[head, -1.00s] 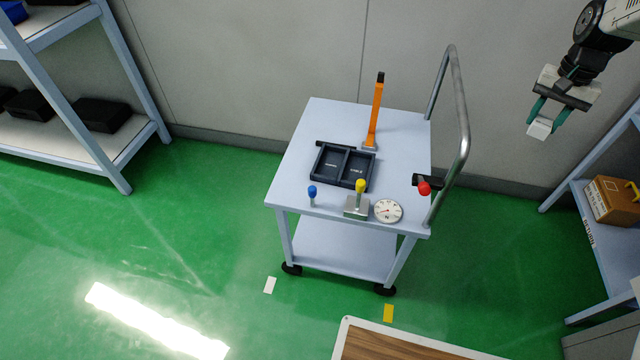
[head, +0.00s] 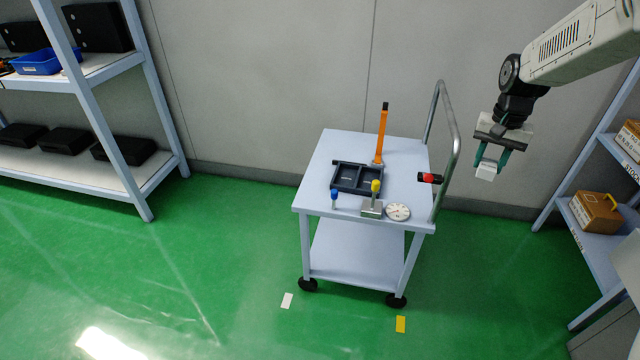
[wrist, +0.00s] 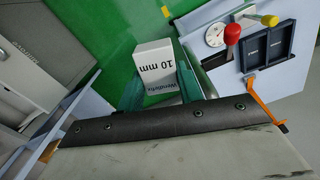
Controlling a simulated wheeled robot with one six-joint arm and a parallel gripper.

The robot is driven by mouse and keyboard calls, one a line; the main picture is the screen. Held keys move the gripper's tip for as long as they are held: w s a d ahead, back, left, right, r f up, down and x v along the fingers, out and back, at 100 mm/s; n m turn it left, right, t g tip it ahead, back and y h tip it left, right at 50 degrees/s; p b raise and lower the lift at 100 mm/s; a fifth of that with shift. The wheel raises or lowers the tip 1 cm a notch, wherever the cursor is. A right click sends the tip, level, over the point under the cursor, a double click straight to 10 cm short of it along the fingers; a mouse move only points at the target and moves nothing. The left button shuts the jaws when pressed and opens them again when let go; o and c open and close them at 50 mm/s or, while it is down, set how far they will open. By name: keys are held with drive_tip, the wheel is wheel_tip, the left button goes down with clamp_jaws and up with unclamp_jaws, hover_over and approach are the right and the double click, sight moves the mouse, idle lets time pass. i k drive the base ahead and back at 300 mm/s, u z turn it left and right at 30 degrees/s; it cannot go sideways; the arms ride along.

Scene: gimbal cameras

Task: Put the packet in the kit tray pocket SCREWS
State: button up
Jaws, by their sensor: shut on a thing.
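My gripper (head: 489,163) is shut on a small white packet (head: 485,172), held in the air to the right of the cart. In the wrist view the packet (wrist: 158,68) sits between the green fingers and reads "10 mm" with a second line of print. The dark kit tray (head: 344,187) lies on the cart top and has two pockets side by side. It also shows in the wrist view (wrist: 271,51). The pocket labels are too small to read surely. My gripper is apart from the tray, beyond the cart's handle.
The cart (head: 322,148) has a tall handle (head: 455,140) on its right side. An orange upright (head: 382,135), blue and yellow knobs, a round dial (head: 398,211) and a red knob (head: 430,178) stand around the tray. Shelves (head: 590,225) stand at right and left.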

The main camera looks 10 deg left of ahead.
sight(347, 178)
drive_tip(key=u, duration=0.35)
drive_tip(key=i, duration=1.7)
